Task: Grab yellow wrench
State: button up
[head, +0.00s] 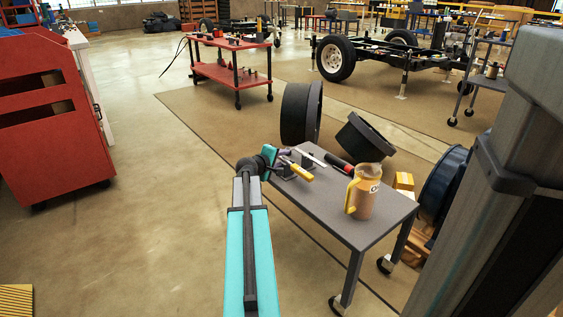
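A small yellow tool (300,172), which may be the yellow wrench, shows on or just above the grey table (375,213), near its left end. Its full shape is too small to make out. My gripper (287,166) is at the left end of the table, at the end of my teal arm, right beside the yellow tool. Its dark fingers overlap the tool's near end in the picture. I cannot tell whether they touch it, or whether they are open or shut.
On the table are a tan jug (363,192) with a yellow handle, a red and black tool (339,163) and a pale flat bar (311,157). A red cabinet (45,120) is at left; the floor between is clear.

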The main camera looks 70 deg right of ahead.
grip_shut()
dwell(0.5)
jog(key=shift+r+p, duration=2.45)
jog(key=shift+r, duration=2.6)
